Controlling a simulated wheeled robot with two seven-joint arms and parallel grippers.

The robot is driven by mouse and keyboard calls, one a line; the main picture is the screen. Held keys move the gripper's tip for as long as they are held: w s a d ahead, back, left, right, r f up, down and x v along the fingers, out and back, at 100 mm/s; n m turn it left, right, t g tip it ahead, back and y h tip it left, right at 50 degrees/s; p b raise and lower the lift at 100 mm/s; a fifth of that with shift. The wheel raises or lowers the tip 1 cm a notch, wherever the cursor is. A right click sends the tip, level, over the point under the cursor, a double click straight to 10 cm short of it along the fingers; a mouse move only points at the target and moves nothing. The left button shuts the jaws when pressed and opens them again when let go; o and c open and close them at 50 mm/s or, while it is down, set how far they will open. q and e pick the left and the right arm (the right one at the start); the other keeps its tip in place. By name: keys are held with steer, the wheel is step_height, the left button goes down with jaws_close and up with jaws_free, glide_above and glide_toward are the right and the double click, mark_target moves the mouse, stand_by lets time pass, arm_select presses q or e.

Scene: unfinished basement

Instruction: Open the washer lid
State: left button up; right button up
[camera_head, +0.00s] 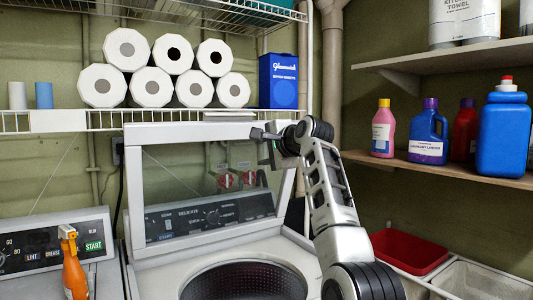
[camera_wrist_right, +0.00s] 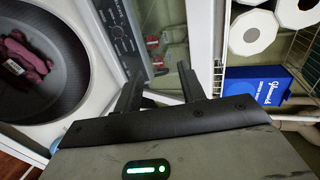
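The washer (camera_head: 222,262) stands in the middle of the head view, with its round dark drum (camera_head: 245,282) uncovered. Its lid (camera_head: 136,190), a white frame around a clear pane, stands raised at the back, with the control panel showing through it. My right gripper (camera_head: 266,147) is at the lid's upper right part; I cannot tell whether it touches. In the wrist view its two dark fingers (camera_wrist_right: 160,88) are apart with nothing gripped between them. The lid's white edge (camera_wrist_right: 207,45) shows just beyond the fingers. My left gripper is not in view.
A wire shelf (camera_head: 60,121) with paper rolls (camera_head: 128,49) and a blue box (camera_head: 279,80) is close above the lid. Detergent bottles (camera_head: 427,133) stand on a right-hand shelf. An orange spray bottle (camera_head: 74,272) is at left. Maroon cloth (camera_wrist_right: 24,55) lies in the drum.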

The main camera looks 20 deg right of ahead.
arm_select(q)
steer(key=b, duration=0.1)
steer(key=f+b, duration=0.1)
steer(key=b, duration=0.1)
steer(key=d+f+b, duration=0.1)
steer(key=b, duration=0.1)
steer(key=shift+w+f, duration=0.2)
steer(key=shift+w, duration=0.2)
arm_select(e)
steer(key=v, duration=1.6)
steer(key=shift+s+d+r, duration=0.15)
steer(key=shift+s+r, duration=0.05)
steer(key=shift+s, duration=0.05)
